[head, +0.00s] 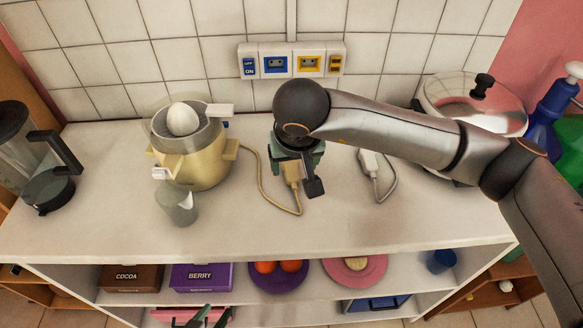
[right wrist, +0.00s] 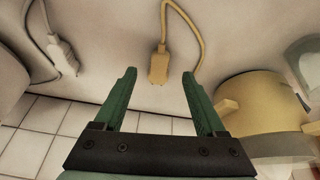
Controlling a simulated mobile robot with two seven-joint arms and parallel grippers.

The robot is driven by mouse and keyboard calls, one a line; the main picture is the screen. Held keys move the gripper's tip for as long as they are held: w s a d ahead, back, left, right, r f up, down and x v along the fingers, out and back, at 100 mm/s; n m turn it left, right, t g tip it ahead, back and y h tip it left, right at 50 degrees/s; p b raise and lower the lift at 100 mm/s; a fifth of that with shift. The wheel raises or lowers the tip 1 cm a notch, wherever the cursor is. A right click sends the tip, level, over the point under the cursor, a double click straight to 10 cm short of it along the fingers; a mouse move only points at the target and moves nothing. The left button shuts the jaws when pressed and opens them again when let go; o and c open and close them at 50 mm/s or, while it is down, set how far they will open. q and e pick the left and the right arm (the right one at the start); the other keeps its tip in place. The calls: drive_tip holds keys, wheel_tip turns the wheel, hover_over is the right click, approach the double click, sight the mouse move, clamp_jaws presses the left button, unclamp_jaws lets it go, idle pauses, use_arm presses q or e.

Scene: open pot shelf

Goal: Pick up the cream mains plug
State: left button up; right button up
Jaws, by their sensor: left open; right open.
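The cream mains plug (head: 291,173) lies on the white counter, with its cream cord running left to the juicer. My right gripper (head: 300,162) is over it and hides part of it in the head view. In the right wrist view the cream plug (right wrist: 158,67) shows between the two green fingertips of the open right gripper (right wrist: 159,76), with a gap on each side; it is not gripped. The height gap between fingertips and plug is hard to tell.
A white plug (head: 369,160) with a grey cord lies to the right. The cream juicer (head: 195,150), a small cup (head: 178,204) and a blender (head: 32,160) stand to the left. The socket strip (head: 291,61) is on the tiled wall. The counter's front is clear.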

sight(293, 175)
drive_tip(key=shift+p+x, duration=0.35)
drive_tip(key=shift+x, duration=2.75)
drive_tip(key=shift+c, duration=0.3)
clamp_jaws()
